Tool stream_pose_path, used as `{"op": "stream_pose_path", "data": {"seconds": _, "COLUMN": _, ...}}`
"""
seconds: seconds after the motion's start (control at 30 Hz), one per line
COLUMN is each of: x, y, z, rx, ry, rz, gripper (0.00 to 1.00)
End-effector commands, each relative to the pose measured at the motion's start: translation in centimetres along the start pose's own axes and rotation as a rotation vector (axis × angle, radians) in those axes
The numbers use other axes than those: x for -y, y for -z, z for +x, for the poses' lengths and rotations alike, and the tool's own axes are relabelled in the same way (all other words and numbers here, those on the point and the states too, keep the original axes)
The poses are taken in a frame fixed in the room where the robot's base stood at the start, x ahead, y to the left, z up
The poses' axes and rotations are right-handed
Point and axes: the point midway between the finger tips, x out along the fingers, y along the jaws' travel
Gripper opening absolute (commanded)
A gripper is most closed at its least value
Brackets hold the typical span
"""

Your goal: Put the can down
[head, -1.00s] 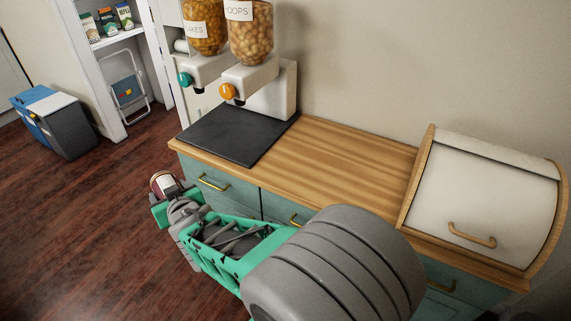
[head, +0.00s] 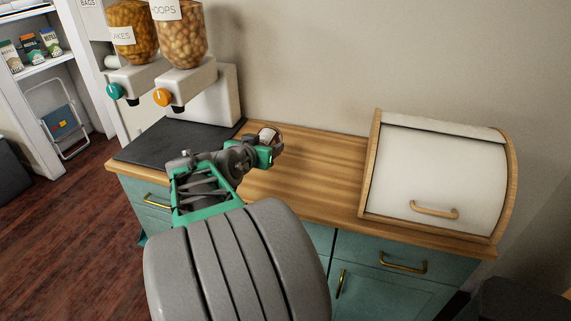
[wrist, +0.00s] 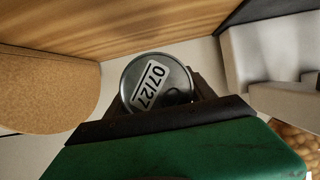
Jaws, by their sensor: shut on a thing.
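The can (head: 267,137) is held in my gripper (head: 272,150) in the head view, over the wooden counter (head: 310,170) just right of the black mat. The wrist view shows the can's round metal end (wrist: 158,84) with a "07/27" label, between the dark fingers of my gripper (wrist: 160,108). The can's side is mostly hidden there. I cannot tell whether the can touches the counter or hangs above it.
A white bread box (head: 440,175) with wooden sides stands on the counter's right. Cereal dispensers (head: 180,75) stand at the left back behind the black mat (head: 165,140). The counter between mat and bread box is clear apart from my arm.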

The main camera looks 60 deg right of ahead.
Motion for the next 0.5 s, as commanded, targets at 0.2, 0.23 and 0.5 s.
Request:
{"op": "stream_pose_path", "data": {"seconds": 0.2, "x": -2.6, "y": -2.2, "z": 5.6, "rx": 0.002, "ry": -0.004, "rz": -0.001, "gripper": 0.04}}
{"op": "stream_pose_path", "data": {"seconds": 0.23, "x": -2.8, "y": -2.5, "z": 6.1, "rx": 0.001, "ry": -0.002, "rz": -0.001, "gripper": 0.04}}
{"op": "stream_pose_path", "data": {"seconds": 0.5, "x": -3.6, "y": -5.2, "z": 9.1, "rx": 0.002, "ry": 0.002, "rz": -0.004, "gripper": 0.04}}
